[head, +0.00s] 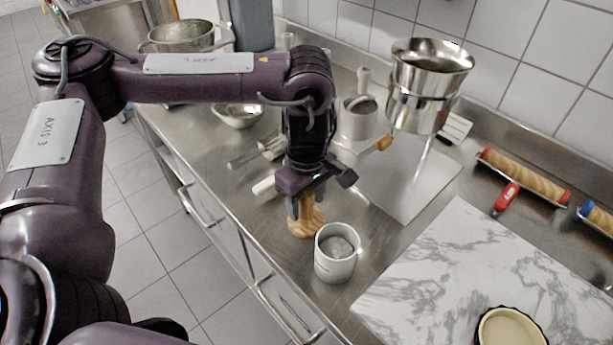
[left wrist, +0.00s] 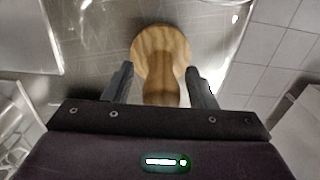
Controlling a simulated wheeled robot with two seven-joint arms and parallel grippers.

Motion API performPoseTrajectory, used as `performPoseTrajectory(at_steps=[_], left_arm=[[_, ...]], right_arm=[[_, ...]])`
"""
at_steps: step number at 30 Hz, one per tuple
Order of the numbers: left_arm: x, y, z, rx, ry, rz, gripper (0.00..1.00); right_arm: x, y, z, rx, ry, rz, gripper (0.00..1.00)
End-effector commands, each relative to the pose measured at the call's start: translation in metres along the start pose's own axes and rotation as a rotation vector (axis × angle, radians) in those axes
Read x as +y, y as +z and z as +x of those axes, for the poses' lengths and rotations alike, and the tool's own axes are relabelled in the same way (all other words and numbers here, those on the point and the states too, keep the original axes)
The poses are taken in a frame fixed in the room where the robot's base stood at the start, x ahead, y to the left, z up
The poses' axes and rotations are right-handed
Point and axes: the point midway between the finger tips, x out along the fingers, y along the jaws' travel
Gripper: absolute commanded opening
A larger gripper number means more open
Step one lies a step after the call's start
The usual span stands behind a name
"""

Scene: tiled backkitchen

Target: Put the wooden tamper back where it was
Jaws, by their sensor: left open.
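The wooden tamper (head: 306,227) stands on the steel counter near its front edge, its wide round base down. My left gripper (head: 306,205) points down over it. In the left wrist view the fingers of the left gripper (left wrist: 161,78) are apart, one on each side of the neck of the tamper (left wrist: 160,52), with gaps visible. The top of the tamper is hidden by the gripper body. My right gripper is not in view.
A marble board (head: 440,270) holds a tart tin (head: 484,332).

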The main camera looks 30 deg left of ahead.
Motion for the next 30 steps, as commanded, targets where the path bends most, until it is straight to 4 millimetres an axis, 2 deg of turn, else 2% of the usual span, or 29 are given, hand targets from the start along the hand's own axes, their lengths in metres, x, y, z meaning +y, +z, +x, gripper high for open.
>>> performPoseTrajectory(at_steps=[1, 9, 15, 21, 30], left_arm=[[0.001, 0.0, -0.012, 0.003, 0.006, 0.001, 0.51], [0.001, -0.001, -0.067, 0.004, 0.006, 0.001, 0.51], [0.001, 0.0, -0.097, 0.003, 0.004, 0.001, 0.51], [0.0, 0.0, -0.108, 0.001, 0.0, 0.0, 0.51], [0.0, 0.0, -0.108, 0.0, 0.0, 0.001, 0.51]], right_arm=[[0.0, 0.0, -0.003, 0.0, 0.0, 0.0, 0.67], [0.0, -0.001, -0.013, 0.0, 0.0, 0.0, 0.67], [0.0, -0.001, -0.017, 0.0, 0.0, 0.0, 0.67], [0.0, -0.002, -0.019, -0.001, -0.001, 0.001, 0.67], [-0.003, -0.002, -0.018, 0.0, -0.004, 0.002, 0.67]])
